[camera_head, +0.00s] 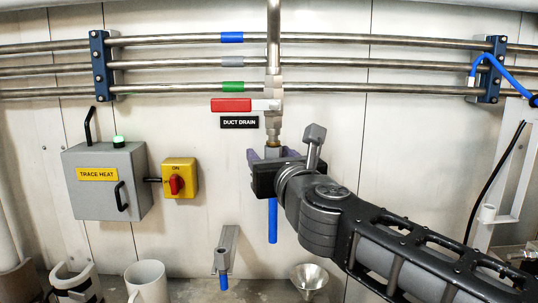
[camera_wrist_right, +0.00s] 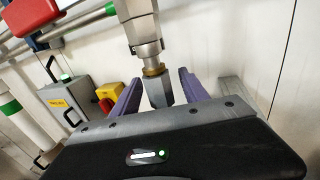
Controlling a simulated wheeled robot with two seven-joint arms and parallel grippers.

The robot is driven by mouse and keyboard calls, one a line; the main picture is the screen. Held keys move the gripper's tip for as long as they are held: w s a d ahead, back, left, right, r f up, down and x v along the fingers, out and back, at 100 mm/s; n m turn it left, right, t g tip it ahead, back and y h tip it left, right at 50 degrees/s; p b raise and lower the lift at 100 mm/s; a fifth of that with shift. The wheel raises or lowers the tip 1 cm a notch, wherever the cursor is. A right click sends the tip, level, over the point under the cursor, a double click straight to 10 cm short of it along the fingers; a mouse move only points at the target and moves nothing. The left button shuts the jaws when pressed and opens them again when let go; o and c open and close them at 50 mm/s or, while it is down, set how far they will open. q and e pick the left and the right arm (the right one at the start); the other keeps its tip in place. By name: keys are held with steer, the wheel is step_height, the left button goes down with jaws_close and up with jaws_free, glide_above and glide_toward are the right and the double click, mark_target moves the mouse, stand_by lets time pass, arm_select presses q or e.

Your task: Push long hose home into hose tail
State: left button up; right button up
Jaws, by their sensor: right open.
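The hose tail's pipe drop comes down at centre, with a brass collar (camera_head: 272,143) under its valve body. In the right wrist view, a grey faceted fitting (camera_wrist_right: 158,91) sits below that collar. A blue hose (camera_head: 272,220) hangs straight down below my right gripper (camera_head: 276,154). The hose's top is hidden behind the gripper, so I cannot tell how far it is on the tail. The right gripper's purple fingers (camera_wrist_right: 158,88) stand open, one on each side of the grey fitting with visible gaps. My left gripper is not in view.
A red valve handle (camera_head: 231,105) and the DUCT DRAIN label (camera_head: 240,122) are just above left. A wall bracket (camera_head: 227,248) holds a short blue piece. A funnel (camera_head: 309,279) and white mug (camera_head: 146,281) stand below. A grey box (camera_head: 105,180) is at left.

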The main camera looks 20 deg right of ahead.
steer(key=s, duration=0.6)
steer(key=shift+s+p, duration=0.25)
steer(key=shift+p, duration=0.05)
stand_by(0.3)
